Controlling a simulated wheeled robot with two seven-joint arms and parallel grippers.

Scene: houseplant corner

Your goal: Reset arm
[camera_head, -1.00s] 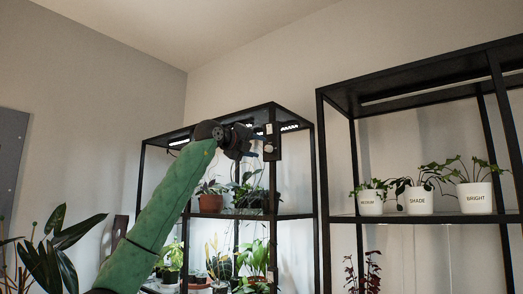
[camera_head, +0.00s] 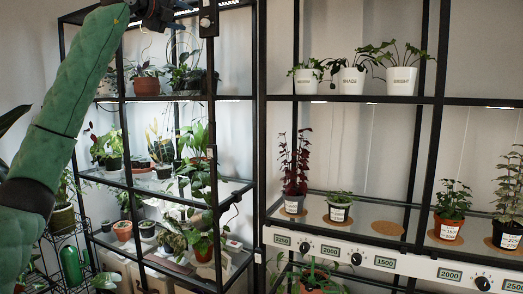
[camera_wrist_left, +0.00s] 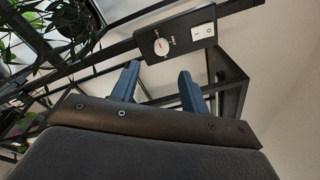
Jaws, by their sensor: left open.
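My left arm, in a green sleeve, rises from the left edge of the head view to the top. Its wrist shows at the top edge, where the fingers cannot be made out clearly. In the left wrist view my left gripper (camera_wrist_left: 158,88) is open, with two blue-grey fingers apart and nothing between them. A black control box (camera_wrist_left: 175,38) with a round white knob and a white switch is just beyond the fingertips, on a black shelf bar. The same box seems to hang by the wrist in the head view (camera_head: 208,20). My right gripper is not in view.
A black plant shelf (camera_head: 180,98) stands at the left, close behind my arm. A second shelf (camera_head: 350,100) at the right holds three white labelled pots above and several pots below, with a numbered dial panel (camera_head: 386,262) along its front. A green bottle (camera_head: 72,266) is at lower left.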

